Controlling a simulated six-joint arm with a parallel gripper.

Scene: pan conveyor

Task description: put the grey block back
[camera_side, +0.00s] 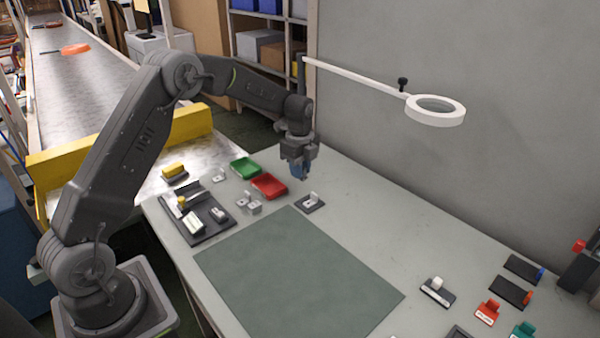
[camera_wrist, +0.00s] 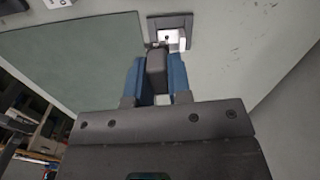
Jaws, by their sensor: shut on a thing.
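My gripper (camera_side: 300,171) hangs above the far part of the table. In the wrist view its two blue fingers (camera_wrist: 157,80) are shut on a dark grey block (camera_wrist: 156,62). In the side view the block cannot be made out between the fingers. A small dark base with a pale upright part (camera_side: 312,203) stands on the table below and slightly right of the gripper. It also shows in the wrist view (camera_wrist: 158,22), just beyond the block's end. I cannot tell whether the block touches it; the gripper looks raised above it.
A red tray (camera_side: 269,187) and a green tray (camera_side: 246,168) lie left of the gripper. A dark tray (camera_side: 212,233) holds several small parts. A green-grey mat (camera_side: 295,275) lies bare in front. A magnifier lamp (camera_side: 436,110) reaches over the table at right.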

